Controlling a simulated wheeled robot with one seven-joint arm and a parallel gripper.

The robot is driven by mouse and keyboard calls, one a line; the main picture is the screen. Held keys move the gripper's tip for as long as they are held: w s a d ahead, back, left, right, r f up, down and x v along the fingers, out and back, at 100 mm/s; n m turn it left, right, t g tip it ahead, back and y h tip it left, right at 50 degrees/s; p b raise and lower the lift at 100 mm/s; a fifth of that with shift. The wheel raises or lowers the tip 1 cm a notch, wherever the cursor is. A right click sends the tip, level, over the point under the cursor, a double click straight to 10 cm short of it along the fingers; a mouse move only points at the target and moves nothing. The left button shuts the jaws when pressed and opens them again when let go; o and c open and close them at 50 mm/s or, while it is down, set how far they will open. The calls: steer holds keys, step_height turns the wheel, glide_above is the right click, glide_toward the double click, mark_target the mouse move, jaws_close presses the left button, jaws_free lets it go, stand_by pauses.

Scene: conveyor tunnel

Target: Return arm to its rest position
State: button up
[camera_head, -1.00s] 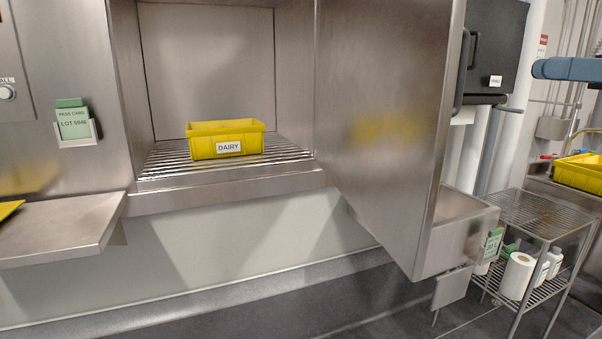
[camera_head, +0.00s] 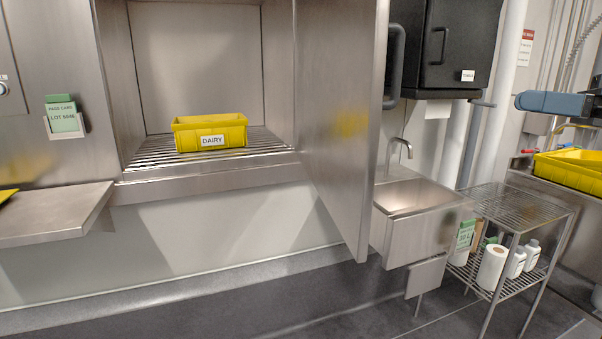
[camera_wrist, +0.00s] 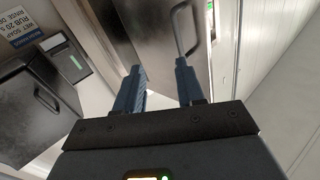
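My gripper (camera_wrist: 160,92) shows in the wrist view with its two blue fingers apart and nothing between them. Beyond the fingertips is a steel door panel with a grey bar handle (camera_wrist: 185,32), apart from the fingers as far as I can tell. In the head view the gripper is not clearly visible. A blue-grey piece (camera_head: 555,104) at the right edge looks like part of my arm. The tall steel door (camera_head: 338,120) stands open at the right of the tunnel opening.
A yellow DAIRY crate (camera_head: 210,133) sits on the rollers inside the tunnel. Right of the door are a sink (camera_head: 415,196), a black cabinet (camera_head: 457,45), a wire rack (camera_head: 520,212) and another yellow crate (camera_head: 572,172). A steel shelf (camera_head: 50,216) juts out at left. Open floor shows at the bottom.

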steer(key=a+f+m+t+h+p, duration=0.1)
steer(key=a+f+m+t+h, duration=0.2)
steer(key=f, duration=0.8)
steer(key=a+f+m+t+h, duration=0.1)
steer(key=a+f+m+h, duration=0.3)
steer(key=f, duration=0.7)
steer(key=s+a+f+m+h+p, duration=0.1)
steer(key=s+f+m+h, duration=0.15)
steer(key=s+f, duration=0.45)
steer(key=s+a+f+m+h, duration=0.2)
steer(key=s+f+m, duration=0.25)
steer(key=f, duration=0.55)
steer(key=s+a+f+h+p, duration=0.1)
steer(key=s+h, duration=0.1)
steer(key=s, duration=0.7)
steer(key=s+a+f+h, duration=0.2)
steer(key=s, duration=0.8)
steer(key=s+a+r+n, duration=0.1)
steer(key=s+r+n, duration=0.1)
steer(key=s+r, duration=0.3)
steer(key=s+a+r+n+p, duration=0.1)
steer(key=s+r+n, duration=0.1)
steer(key=s+r, duration=0.4)
steer(key=s, duration=0.4)
steer(key=shift+s+a, duration=0.2)
steer(key=shift+a, duration=0.1)
